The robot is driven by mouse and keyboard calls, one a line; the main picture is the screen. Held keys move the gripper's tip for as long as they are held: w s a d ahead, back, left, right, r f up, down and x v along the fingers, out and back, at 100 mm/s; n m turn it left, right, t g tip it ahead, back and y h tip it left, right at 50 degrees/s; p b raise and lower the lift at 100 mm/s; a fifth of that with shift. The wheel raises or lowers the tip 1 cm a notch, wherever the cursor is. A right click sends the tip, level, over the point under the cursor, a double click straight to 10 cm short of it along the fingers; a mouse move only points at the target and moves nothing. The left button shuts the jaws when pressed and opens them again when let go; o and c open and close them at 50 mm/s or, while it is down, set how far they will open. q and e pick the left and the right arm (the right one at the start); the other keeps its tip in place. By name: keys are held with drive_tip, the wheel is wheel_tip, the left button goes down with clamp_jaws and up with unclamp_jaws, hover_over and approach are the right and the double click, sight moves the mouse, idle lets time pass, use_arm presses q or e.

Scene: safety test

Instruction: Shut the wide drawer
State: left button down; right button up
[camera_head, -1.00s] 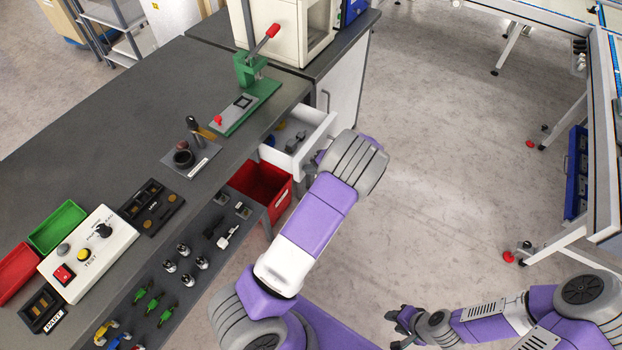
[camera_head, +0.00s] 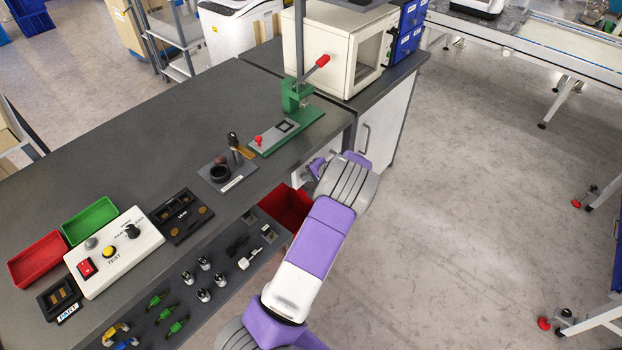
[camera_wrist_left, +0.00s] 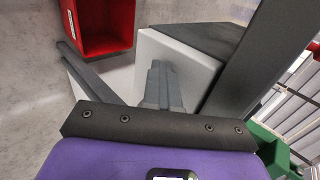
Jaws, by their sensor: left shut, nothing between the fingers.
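The wide drawer (camera_head: 301,177) is a white drawer under the dark workbench. In the head view only a sliver of its white front shows beside my left gripper (camera_head: 318,168); its inside is not visible. In the left wrist view a white panel (camera_wrist_left: 190,60), likely the drawer front, lies just beyond my left gripper (camera_wrist_left: 160,72). The gripper's fingers are together and empty, pointing at the panel; whether they touch it I cannot tell. My left forearm hides part of the area. My right gripper is out of view.
A red bin (camera_head: 284,207) sits under the bench edge, left of my left gripper; it also shows in the left wrist view (camera_wrist_left: 104,42). A green press (camera_head: 290,125) stands on the bench above.

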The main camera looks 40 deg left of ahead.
use_arm(q)
drive_tip(key=shift+a+r, duration=0.2)
drive_tip(key=shift+a, duration=0.15)
drive_tip(key=d+r+p, duration=0.3)
drive_tip(key=d+r, duration=0.4)
drive_tip(key=d, duration=0.5)
drive_tip(key=s+d+f+g+h, duration=0.1)
drive_tip(key=s+d+f+h, duration=0.3)
drive_tip(key=s+d+f, duration=0.4)
drive_tip(key=s+d+f+h, duration=0.4)
drive_tip(key=s+f, duration=0.1)
drive_tip(key=f, duration=0.5)
drive_tip(key=s+d+n+t+h+p, duration=0.1)
drive_tip(key=s+d+h, duration=0.4)
drive_tip(key=s+d, duration=0.6)
drive_tip(key=d+n+p, duration=0.1)
drive_tip(key=d, duration=0.2)
drive_tip(key=shift+s+r+n+t+h, duration=0.15)
drive_tip(key=shift+s+n+t+h, duration=0.15)
drive_tip(key=shift+s+n, duration=0.1)
